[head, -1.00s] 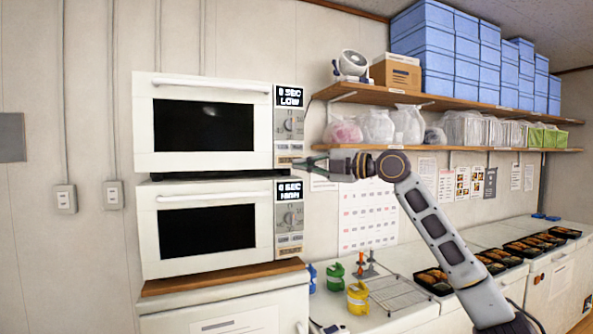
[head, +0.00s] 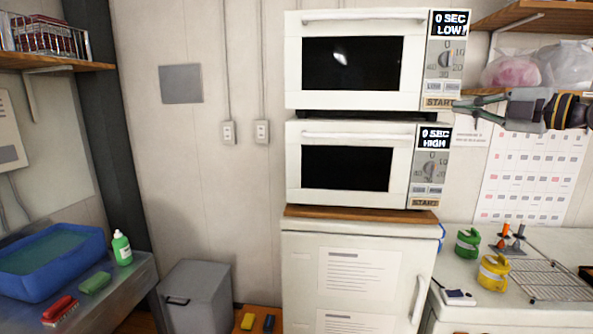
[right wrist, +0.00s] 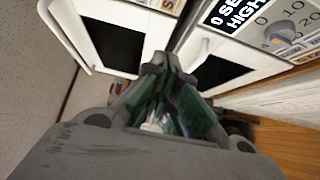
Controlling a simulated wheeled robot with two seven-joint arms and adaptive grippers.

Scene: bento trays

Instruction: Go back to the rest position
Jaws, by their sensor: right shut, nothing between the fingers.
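My right gripper (head: 460,98) reaches in from the right edge of the head view, with its fingertips beside the right side of the upper microwave (head: 295,60), near its START button (head: 440,102). It is shut and empty. In the right wrist view the gripper's fingers (right wrist: 163,65) come together in front of the microwaves, and a "HIGH" display (right wrist: 238,18) shows at the upper right. The lower microwave (head: 293,160) reads 0 SEC HIGH and the upper one 0 SEC LOW; both doors are closed. My left gripper is not in view.
A white cabinet (head: 300,270) stands under the microwaves. The right counter holds a green roll (head: 467,243), a yellow roll (head: 493,272) and a wire rack (head: 550,283). A shelf (head: 530,14) is above the arm. At left are a blue basin (head: 50,262) and a grey bin (head: 195,295).

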